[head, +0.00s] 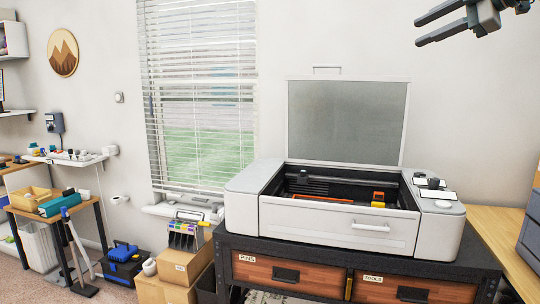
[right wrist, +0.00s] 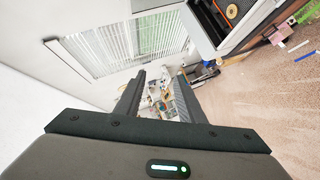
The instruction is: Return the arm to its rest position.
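My right gripper (head: 440,25) is raised at the top right of the head view, in front of the bare wall and above the level of the machine's open lid. Its two dark fingers point left and stand apart with nothing between them. In the right wrist view the fingers (right wrist: 160,98) are also spread, with only the distant floor and furniture showing through the gap. My left gripper does not show in either view.
A white-grey machine (head: 340,236) with its lid (head: 345,122) raised stands on a black bench with drawers (head: 290,272). A wooden table (head: 505,240) is at right. Cardboard boxes (head: 180,268) stand left of the bench. The air around the gripper is clear.

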